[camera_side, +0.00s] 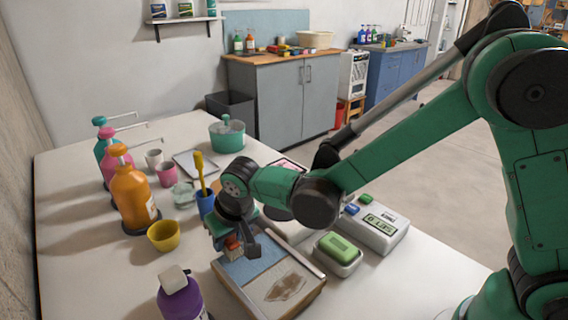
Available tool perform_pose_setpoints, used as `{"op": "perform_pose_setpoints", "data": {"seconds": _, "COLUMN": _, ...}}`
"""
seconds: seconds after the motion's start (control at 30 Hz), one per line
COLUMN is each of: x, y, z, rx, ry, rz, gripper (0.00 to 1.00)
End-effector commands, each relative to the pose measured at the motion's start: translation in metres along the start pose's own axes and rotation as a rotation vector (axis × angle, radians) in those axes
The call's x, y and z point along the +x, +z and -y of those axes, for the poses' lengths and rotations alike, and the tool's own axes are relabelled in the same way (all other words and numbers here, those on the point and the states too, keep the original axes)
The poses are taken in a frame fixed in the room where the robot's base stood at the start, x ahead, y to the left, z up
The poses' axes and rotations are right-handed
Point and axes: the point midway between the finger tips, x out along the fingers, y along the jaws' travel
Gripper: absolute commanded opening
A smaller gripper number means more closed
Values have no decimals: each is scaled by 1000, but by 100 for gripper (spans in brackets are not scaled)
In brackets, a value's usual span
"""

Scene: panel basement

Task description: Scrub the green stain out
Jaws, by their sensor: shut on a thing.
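My gripper (234,246) points down over the back left part of a framed board (300,301) on the table. It is shut on a small reddish block (232,243), mostly hidden by the fingers; I cannot tell exactly what it is or whether it touches the board. The board has a blue area (262,257) at the back and a pale area at the front. A brown stain (286,287) lies on the pale area. I see no green stain; my gripper hides part of the board.
A green block (340,244) sits in a white dish right of the board, before a white box (384,236) with a display. A purple bottle (181,298), a yellow cup (164,236), a blue cup with a yellow-handled tool (203,180) and an orange pump bottle (132,195) stand left.

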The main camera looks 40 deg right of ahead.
Motion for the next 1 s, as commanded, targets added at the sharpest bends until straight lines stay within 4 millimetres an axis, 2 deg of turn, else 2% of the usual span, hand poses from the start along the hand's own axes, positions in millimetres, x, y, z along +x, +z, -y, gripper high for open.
{"op": "perform_pose_setpoints", "data": {"seconds": 0.07, "x": -2, "y": -5, "z": 0, "rx": 0, "ry": 0, "rz": 0, "gripper": 0}}
{"op": "perform_pose_setpoints", "data": {"seconds": 0.13, "x": -16, "y": -9, "z": -1, "rx": 0, "ry": 0, "rz": 0, "gripper": 0}}
{"op": "perform_pose_setpoints", "data": {"seconds": 0.7, "x": -62, "y": -28, "z": 0, "rx": 0, "ry": 0, "rz": 0, "gripper": 0}}
{"op": "perform_pose_setpoints", "data": {"seconds": 1.0, "x": -73, "y": -33, "z": 0, "rx": 0, "ry": 0, "rz": 0, "gripper": 0}}
